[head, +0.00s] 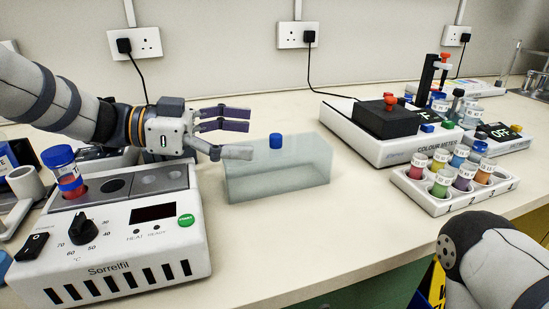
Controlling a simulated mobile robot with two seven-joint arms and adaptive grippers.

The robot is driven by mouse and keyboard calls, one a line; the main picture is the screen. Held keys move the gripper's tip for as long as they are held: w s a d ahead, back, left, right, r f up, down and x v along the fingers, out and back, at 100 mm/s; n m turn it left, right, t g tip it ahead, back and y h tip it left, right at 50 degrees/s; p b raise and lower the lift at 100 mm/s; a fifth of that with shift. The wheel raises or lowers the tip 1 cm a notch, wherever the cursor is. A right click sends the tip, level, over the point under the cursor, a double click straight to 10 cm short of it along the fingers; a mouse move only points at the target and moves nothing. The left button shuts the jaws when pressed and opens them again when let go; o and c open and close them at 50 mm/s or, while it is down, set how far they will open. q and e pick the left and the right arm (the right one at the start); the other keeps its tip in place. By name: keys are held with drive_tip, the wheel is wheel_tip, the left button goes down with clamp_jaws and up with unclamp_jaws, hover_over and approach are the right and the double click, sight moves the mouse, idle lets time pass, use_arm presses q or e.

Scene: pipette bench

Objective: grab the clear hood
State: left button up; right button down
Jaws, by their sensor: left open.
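The clear hood (279,176) is a translucent, pale box with a blue knob (276,141) on top. It stands on the bench in the middle of the head view, right of the heater block. My left gripper (250,133) is open, its fingers pointing right toward the knob. The fingers are just left of the knob, with nothing held between them; the lower finger overlaps the hood's upper left edge in the picture. I cannot tell if it touches. Of my right arm only a link shows at lower right; its gripper is out of view.
The heater block (108,270) with a blue-capped red tube (66,174) stands at left, under my left arm. A colour meter (379,145) stands at right, with a white rack (440,203) of coloured vials before it. The bench in front of the hood is clear.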

sight(276, 135)
use_arm(q)
drive_tip(key=x, duration=0.5)
drive_tip(key=shift+w+d+f, duration=0.2)
drive_tip(key=shift+w+d, duration=0.15)
drive_tip(key=shift+w, duration=0.05)
drive_tip(key=c, duration=1.9)
drive_tip(key=shift+o, duration=0.2)
